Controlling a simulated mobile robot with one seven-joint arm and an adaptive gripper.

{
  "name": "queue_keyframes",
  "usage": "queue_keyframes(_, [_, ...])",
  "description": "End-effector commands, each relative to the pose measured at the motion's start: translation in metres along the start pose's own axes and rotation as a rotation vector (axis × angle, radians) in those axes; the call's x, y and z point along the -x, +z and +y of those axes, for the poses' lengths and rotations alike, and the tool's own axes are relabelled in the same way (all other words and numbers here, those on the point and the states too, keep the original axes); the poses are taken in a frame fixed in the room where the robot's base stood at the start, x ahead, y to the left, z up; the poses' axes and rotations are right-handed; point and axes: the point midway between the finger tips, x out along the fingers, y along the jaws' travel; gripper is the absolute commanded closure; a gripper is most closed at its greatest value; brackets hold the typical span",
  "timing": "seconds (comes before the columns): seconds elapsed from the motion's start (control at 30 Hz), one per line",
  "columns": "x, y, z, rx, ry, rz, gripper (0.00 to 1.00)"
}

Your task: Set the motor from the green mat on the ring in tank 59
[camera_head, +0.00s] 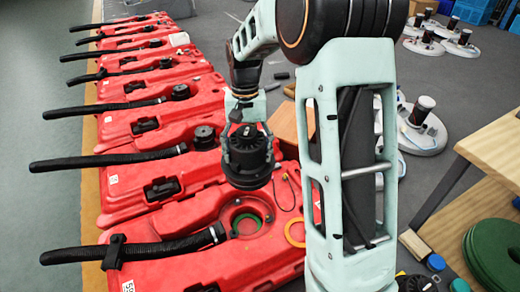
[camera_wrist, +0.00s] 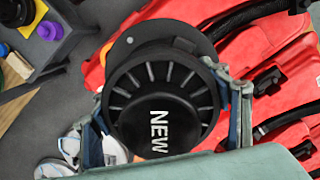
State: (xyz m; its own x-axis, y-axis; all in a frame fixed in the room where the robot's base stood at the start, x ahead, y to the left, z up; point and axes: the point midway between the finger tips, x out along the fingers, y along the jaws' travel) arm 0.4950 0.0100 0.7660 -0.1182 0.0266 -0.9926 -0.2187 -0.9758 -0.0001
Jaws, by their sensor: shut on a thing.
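My gripper (camera_head: 249,148) is shut on a black motor (camera_head: 248,170), a round finned body with a wide flange. In the wrist view the motor (camera_wrist: 160,100) shows the word "NEW" on its cap, with a finger on each side. It hangs upright above the nearest red tank (camera_head: 190,255), apart from it. That tank's label is partly cut off and starts with 5. Its round opening, just below the motor in the picture, shows a green ring (camera_head: 246,223) inside. The exact height gap cannot be told.
An orange ring (camera_head: 295,233) and a thin cable (camera_head: 288,190) lie right of the opening. A black hose (camera_head: 140,246) runs along the tank's left. More red tanks line up behind. A wooden table (camera_head: 490,150) and dark green discs (camera_head: 497,255) stand at right.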

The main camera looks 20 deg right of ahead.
Motion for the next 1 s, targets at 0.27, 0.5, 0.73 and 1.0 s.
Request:
queue_keyframes(0.27, [-0.045,-0.035,-0.021,-0.352,-0.043,0.001,0.89])
queue_keyframes(0.5, [-0.090,-0.063,-0.034,-0.680,-0.082,0.001,0.89])
queue_keyframes(0.73, [-0.138,-0.089,-0.043,-1.010,-0.122,0.001,0.89])
queue_keyframes(1.0, [-0.199,-0.117,-0.047,-1.410,-0.171,0.001,0.89])
